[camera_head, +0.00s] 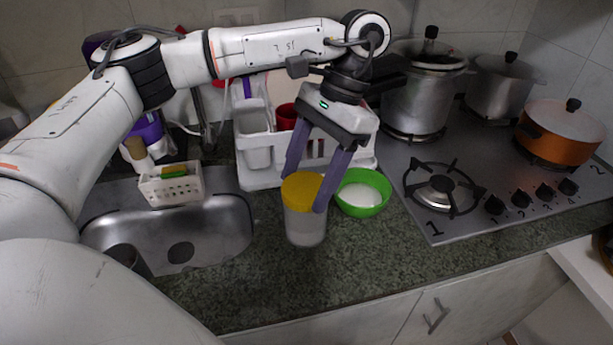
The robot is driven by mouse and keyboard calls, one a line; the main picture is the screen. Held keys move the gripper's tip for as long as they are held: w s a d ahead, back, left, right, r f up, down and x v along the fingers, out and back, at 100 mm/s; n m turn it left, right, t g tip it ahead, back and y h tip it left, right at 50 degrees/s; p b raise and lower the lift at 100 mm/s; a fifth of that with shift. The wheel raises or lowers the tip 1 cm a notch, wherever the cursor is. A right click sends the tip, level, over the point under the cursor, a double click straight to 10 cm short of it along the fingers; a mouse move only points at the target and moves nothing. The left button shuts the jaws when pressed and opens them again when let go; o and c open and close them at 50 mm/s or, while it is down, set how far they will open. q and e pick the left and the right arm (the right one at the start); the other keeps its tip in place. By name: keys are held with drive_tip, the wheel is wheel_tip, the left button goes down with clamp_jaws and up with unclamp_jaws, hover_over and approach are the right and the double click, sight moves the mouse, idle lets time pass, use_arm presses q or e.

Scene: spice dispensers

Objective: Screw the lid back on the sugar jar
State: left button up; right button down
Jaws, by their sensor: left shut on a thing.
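The sugar jar (305,226) is a clear container with pale contents, upright on the dark counter between the sink and the stove. A yellow lid (302,187) sits at the top of the jar. Whether its threads are engaged cannot be seen. My left gripper (305,190) points down from above, its two purple fingers on either side of the yellow lid, shut on it. A green bowl (362,193) with white contents stands just right of the jar, partly behind the right finger. My right gripper is not in view.
A steel sink (215,225) is at the left, with a white sponge holder (171,186) at its back. A white dish rack (257,172) stands behind the jar. The stove (480,210) with pots is at the right. The counter in front of the jar is clear.

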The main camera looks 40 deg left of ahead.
use_arm(q)
drive_tip(key=shift+m+y, duration=0.3)
drive_tip(key=shift+m, duration=0.4)
drive_tip(key=m+t+y, duration=0.1)
drive_tip(key=m, duration=0.3)
drive_tip(key=o, duration=1.2)
drive_tip(key=shift+c, duration=0.2)
